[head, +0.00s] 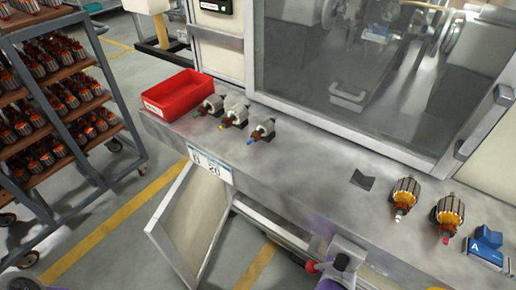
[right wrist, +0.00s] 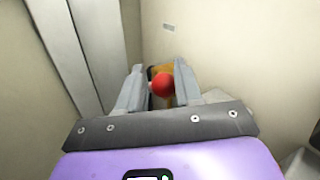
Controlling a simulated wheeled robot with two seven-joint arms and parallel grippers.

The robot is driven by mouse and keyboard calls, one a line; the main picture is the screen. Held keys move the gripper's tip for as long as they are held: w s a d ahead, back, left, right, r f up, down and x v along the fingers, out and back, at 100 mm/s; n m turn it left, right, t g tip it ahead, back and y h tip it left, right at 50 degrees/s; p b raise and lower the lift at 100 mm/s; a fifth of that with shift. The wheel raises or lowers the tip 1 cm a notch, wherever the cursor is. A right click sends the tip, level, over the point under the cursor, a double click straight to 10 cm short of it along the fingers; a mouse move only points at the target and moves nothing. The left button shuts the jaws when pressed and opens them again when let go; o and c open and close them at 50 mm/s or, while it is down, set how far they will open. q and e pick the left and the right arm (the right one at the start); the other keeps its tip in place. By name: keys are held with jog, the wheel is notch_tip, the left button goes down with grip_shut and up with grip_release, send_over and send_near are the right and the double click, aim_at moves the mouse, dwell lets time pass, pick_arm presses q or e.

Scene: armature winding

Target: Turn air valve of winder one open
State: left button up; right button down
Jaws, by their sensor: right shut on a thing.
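A round red knob (right wrist: 163,85) with an orange-brown part (right wrist: 157,71) behind it sits between the two grey fingers of my right gripper (right wrist: 159,72) in the right wrist view. The fingers are shut on this valve handle, in front of a cream panel. How far the handle is turned cannot be told. My left gripper is not in view.
The grey bench (head: 325,160) carries a red bin (head: 178,95), several armatures and a blue fixture (head: 487,240). Below it a cream door panel (head: 190,225) stands open. A rack (head: 65,105) of armatures stands left, with free floor between.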

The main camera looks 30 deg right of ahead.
jog(key=shift+s+f+t, duration=0.1)
jog(key=shift+f+t, duration=0.1)
jog(key=shift+t, duration=0.1)
jog(key=shift+s+f+m, duration=0.15)
jog(key=shift+f+m, duration=0.1)
jog(key=shift+m, duration=0.05)
jog(key=shift+f, duration=0.1)
jog(key=c, duration=0.8)
grip_release()
jog(key=shift+d, duration=0.1)
jog(key=s, duration=0.2)
jog(key=s+a+p, duration=0.1)
jog(key=s, duration=0.4)
jog(key=shift+s+a+f, duration=0.2)
jog(key=shift+s+f, duration=0.05)
jog(key=shift+f, duration=0.05)
